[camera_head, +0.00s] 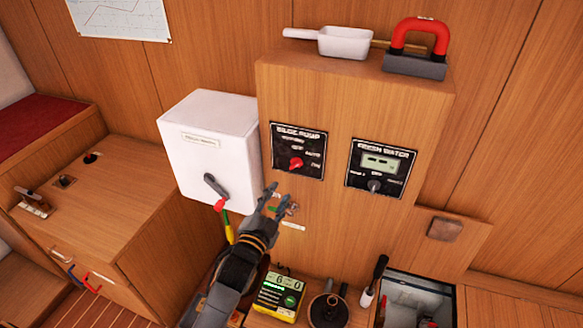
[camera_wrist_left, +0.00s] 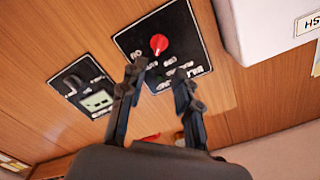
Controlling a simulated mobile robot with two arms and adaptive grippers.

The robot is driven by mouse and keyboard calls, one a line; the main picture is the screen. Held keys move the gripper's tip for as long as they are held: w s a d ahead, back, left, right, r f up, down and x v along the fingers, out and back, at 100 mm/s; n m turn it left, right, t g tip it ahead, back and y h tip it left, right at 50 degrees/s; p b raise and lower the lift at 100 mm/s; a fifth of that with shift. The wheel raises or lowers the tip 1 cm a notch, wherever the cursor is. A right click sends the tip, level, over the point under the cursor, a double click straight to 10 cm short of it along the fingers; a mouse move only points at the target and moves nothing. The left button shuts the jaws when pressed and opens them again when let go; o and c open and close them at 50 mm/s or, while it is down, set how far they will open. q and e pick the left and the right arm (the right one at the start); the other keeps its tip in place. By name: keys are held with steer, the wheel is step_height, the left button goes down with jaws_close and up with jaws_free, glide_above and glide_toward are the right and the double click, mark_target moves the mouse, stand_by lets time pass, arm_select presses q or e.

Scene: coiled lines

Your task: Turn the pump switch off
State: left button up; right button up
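The black BILGE PUMP panel (camera_head: 299,150) is on the front of the wooden cabinet, with a red rotary knob (camera_head: 296,163) among small position labels. I cannot tell which label the knob points at. In the left wrist view the same panel (camera_wrist_left: 190,57) shows upside down, and its red knob (camera_wrist_left: 158,43) is beyond the fingertips. My left gripper (camera_head: 281,199) is just below the panel in the head view. Its two fingers stand apart with nothing between them, and it also shows in the wrist view (camera_wrist_left: 160,74). It appears clear of the knob. My right gripper is not in view.
A FRESH WATER panel (camera_head: 381,168) with a display and grey knob is to the right. A white box (camera_head: 210,150) with a red-tipped lever protrudes at left. Below are a yellow meter (camera_head: 279,296) and an open compartment (camera_head: 420,300). A scoop (camera_head: 343,42) lies on top.

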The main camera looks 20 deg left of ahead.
mark_target(294, 167)
arm_select(q)
steer(key=w, duration=0.3)
steer(key=w+p, duration=0.1)
steer(key=w, duration=0.6)
steer(key=shift+w+d+p, duration=0.25)
steer(key=shift+w+p, duration=0.05)
steer(key=shift+p, duration=0.1)
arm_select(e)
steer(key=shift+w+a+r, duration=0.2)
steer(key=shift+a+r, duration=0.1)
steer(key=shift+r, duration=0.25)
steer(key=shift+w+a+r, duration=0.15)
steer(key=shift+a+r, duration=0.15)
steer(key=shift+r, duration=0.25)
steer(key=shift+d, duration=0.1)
arm_select(q)
jaws_close()
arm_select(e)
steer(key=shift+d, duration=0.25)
